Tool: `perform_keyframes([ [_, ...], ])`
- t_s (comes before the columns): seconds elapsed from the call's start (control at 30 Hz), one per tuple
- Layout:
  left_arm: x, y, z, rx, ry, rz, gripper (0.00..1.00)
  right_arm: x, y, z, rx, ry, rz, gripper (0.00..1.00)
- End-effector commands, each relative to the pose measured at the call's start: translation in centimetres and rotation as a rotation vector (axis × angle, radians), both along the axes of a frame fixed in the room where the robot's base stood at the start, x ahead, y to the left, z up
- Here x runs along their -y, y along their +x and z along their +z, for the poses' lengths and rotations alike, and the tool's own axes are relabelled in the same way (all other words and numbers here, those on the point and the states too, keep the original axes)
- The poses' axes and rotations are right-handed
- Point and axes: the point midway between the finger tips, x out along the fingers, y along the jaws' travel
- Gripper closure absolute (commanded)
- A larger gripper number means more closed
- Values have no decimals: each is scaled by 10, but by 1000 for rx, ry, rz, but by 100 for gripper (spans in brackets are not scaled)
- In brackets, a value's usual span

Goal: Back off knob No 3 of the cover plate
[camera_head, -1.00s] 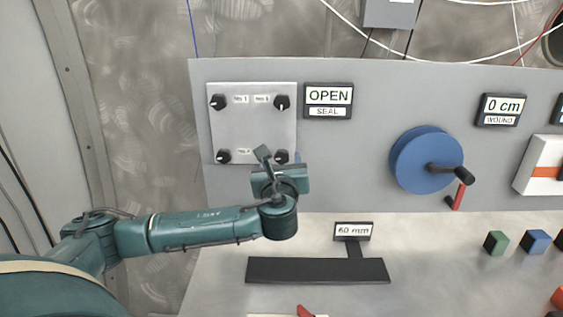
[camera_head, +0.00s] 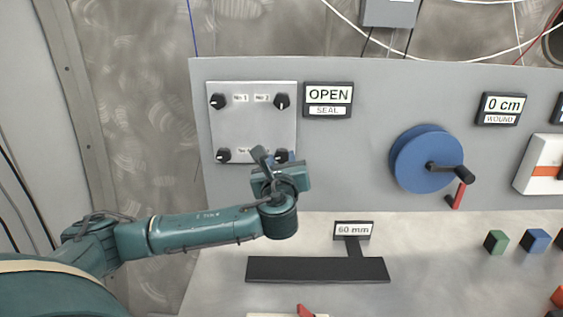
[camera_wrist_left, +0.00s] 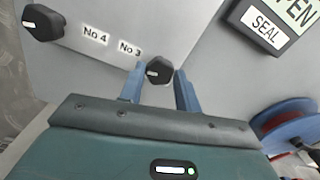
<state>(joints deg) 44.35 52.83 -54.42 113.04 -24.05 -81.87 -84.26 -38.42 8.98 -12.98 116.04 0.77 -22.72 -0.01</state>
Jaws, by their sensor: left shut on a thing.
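The pale cover plate (camera_head: 252,125) is fixed to the grey panel, with a black knob near each corner. Knob No 3 (camera_head: 281,157) is at its lower right, partly hidden behind my left gripper (camera_head: 284,158). In the left wrist view, knob No 3 (camera_wrist_left: 158,70) sits between the two blue fingers of my left gripper (camera_wrist_left: 160,86), beside its "No 3" label (camera_wrist_left: 130,49). The gripper is shut on it. Knob No 4 (camera_wrist_left: 42,22) stands clear to the left there. My right gripper is in neither view.
An "OPEN / SEAL" display (camera_head: 328,100) is just right of the plate. A blue crank wheel (camera_head: 425,160) is farther right, beside a "0 cm" display (camera_head: 501,110). Below, a "60 mm" sign (camera_head: 353,231) stands behind a black bar (camera_head: 318,270) on the bench.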

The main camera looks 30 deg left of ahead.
Motion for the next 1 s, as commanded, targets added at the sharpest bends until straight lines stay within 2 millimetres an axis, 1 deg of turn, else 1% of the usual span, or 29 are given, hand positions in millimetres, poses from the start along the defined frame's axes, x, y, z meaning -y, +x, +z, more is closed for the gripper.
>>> perform_keyframes([
  [0.27, 0, 0, -2, 111, -187, 1, 90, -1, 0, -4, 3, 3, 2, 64],
  [1.0, 0, -1, -4, 477, -783, 1, 90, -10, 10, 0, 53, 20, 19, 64],
])
